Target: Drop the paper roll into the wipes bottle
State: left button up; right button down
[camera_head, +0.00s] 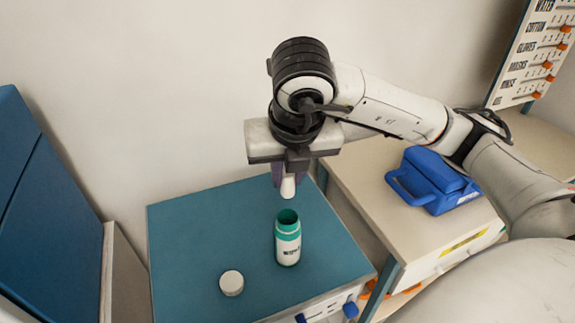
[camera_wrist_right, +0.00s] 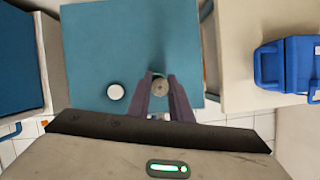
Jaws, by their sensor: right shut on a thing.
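The white paper roll (camera_head: 288,187) is held upright between the fingers of my right gripper (camera_head: 287,182), which is shut on it. In the wrist view the roll (camera_wrist_right: 160,87) shows end-on between the fingers. The wipes bottle (camera_head: 288,240), white and green with an open top, stands upright on the teal cabinet top. The roll hangs above the bottle's mouth, apart from it. In the wrist view the bottle is mostly hidden behind the roll and fingers. My left gripper is not in view.
A round white cap (camera_head: 231,283) lies on the teal cabinet top (camera_head: 190,230), left of the bottle. A blue case (camera_head: 432,182) sits on the beige counter at right. A blue panel (camera_head: 45,200) stands at the left. The teal surface is otherwise clear.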

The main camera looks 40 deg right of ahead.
aim_at(288, 196)
notch_tip(288, 196, down, 4)
jog(key=shift+r, duration=0.25)
jog(key=shift+f, duration=1.45)
jog(key=c, duration=1.5)
grip_release()
jog(key=shift+r, duration=0.1)
